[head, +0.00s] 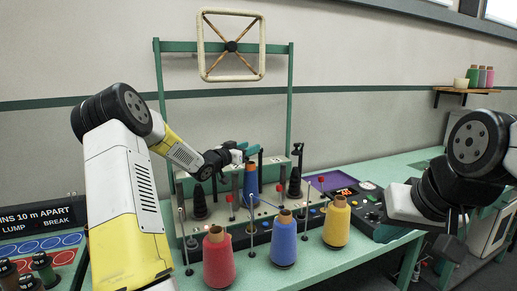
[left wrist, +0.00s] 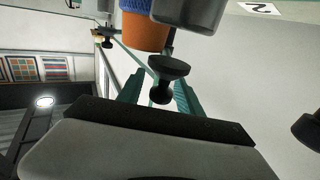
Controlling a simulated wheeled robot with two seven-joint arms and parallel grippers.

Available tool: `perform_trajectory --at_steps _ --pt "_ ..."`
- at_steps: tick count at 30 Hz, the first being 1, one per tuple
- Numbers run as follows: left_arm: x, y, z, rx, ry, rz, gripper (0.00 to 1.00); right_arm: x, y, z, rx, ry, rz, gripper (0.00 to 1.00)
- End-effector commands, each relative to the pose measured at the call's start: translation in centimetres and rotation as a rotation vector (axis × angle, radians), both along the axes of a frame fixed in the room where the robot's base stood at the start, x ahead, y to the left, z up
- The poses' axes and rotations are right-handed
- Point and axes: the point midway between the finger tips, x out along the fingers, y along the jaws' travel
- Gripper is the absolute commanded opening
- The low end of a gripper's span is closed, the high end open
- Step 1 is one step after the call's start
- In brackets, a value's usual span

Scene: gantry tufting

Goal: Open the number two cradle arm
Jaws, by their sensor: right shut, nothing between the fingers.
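My left gripper (head: 238,154) is at the second cradle, beside the upper part of the blue thread cone (head: 251,186) standing on the frame. In the left wrist view a black knob on a short stem (left wrist: 168,68) is just beyond the dark edge of my gripper. The cone's blue and orange end (left wrist: 145,30) is above it, and a label with a 2 (left wrist: 262,8) is at the top right. The second cradle arm is largely hidden by my gripper. My right gripper (head: 452,243) is shut and empty at the right.
Red (head: 218,262), blue (head: 283,241) and yellow (head: 337,225) cones stand along the front of the green bench. Black cradles (head: 199,203) flank the second one. A control panel (head: 358,200) is to the right. Thin posts stand close around the cones.

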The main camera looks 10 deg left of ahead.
Motion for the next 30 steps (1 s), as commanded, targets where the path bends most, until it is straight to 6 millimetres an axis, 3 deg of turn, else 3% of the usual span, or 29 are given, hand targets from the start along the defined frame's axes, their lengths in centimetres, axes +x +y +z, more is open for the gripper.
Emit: perform_trajectory --at_steps 7,18,29,30 --pt "-1.1 0.6 0.0 0.0 0.001 0.001 0.43 0.0 0.0 0.0 0.0 0.0 0.0 0.0" --pt "-6.3 3.1 -0.1 0.002 0.001 0.002 0.43 0.0 0.0 0.0 0.0 0.0 0.0 0.0" --pt "-7.0 3.4 0.0 0.0 0.0 0.0 0.43 0.0 0.0 0.0 0.0 0.0 0.0 0.0" --pt "-7.0 3.4 0.0 0.0 0.0 0.0 0.37 0.0 0.0 0.0 0.0 0.0 0.0 0.0"
